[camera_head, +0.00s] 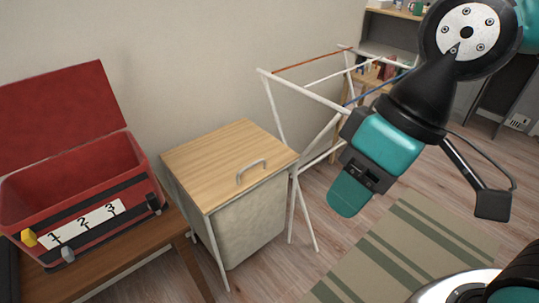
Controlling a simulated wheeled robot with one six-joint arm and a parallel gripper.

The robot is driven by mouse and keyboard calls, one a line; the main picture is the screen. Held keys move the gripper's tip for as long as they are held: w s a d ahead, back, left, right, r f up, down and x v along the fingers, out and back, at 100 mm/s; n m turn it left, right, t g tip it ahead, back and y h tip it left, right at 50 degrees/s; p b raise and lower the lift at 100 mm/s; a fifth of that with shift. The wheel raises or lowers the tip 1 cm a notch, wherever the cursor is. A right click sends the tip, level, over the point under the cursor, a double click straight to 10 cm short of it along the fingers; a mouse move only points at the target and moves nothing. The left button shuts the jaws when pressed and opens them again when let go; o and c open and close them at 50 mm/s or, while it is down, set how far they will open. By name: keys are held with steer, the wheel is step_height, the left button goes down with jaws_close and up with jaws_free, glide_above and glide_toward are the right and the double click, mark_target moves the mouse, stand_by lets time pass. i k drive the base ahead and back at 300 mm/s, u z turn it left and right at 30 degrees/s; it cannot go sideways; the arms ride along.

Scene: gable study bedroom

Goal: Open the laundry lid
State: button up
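The laundry hamper (248,218) has pale fabric sides in a light frame and stands against the wall, left of centre. Its flat wooden lid (215,150) lies shut on top. A grey bar handle (251,171) is fixed near the lid's front right edge. My gripper (350,196), teal and black, hangs to the right of the hamper and points down and to the left. It is apart from the lid and handle. From this side I cannot tell whether its fingers are apart, and I see nothing held in it.
A white drying rack (310,93) with coloured rails stands behind and right of the hamper, close to my gripper. A red box (75,185) with a raised lid sits on a wooden table (130,248) at left. A striped rug (385,250) covers floor at right.

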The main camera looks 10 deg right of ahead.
mark_target(214, 167)
steer(key=i, duration=1)
steer(key=u, duration=0.9)
